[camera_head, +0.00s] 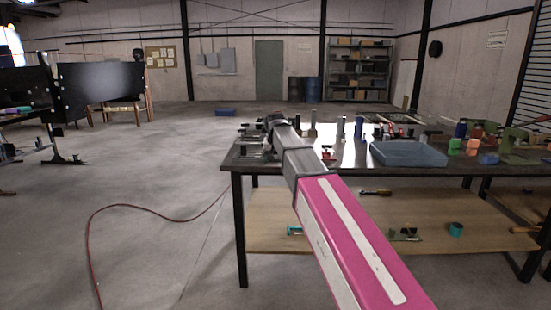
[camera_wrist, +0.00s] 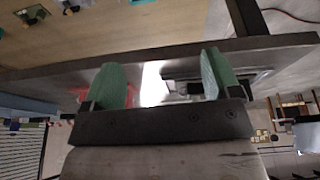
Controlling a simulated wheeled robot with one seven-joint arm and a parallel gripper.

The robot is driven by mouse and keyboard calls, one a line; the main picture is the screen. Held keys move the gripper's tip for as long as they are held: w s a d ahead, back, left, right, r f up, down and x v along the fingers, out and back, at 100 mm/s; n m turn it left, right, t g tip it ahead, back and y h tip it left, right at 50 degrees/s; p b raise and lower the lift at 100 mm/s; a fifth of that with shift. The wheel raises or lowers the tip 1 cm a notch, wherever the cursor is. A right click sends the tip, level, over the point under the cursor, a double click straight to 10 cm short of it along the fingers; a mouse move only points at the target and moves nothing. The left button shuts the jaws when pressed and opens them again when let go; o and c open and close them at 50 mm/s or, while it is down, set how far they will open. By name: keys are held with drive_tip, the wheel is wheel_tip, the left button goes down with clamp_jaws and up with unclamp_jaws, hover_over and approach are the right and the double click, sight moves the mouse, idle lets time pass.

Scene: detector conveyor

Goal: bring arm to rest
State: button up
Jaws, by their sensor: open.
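My arm (camera_head: 345,235), pink with a white stripe, reaches forward from the lower right of the head view to the left end of the workbench (camera_head: 240,167). Its grey wrist (camera_head: 298,158) is over the bench's near edge. In the wrist view my gripper (camera_wrist: 162,78) has two green fingers set wide apart, with nothing held between them. Past the fingers a dark bench edge (camera_wrist: 290,42) crosses the picture, with a bright patch between them. The fingertips are hard to make out in the head view.
On the bench are a blue tray (camera_head: 408,154), upright cylinders (camera_head: 359,127) and several small parts. Tools lie on the wooden lower shelf (camera_head: 330,235). A red hose (camera_head: 88,235) runs over the open floor to the left. Shelving (camera_head: 360,70) stands far back.

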drive_tip(key=s+d+f+g, duration=0.1)
drive_tip(key=s+d+f, duration=0.5)
drive_tip(key=s+f, duration=0.3)
drive_tip(key=s+d+f+g, duration=0.1)
drive_tip(key=s+d+f, duration=0.5)
drive_tip(key=f, duration=0.8)
drive_tip(key=s+d+f+g, duration=0.1)
drive_tip(key=s+d+f, duration=0.5)
drive_tip(key=s+f, duration=0.5)
drive_tip(key=shift+s+d+f+g, duration=0.3)
drive_tip(key=shift+s+d+g, duration=0.1)
drive_tip(key=shift+s, duration=0.2)
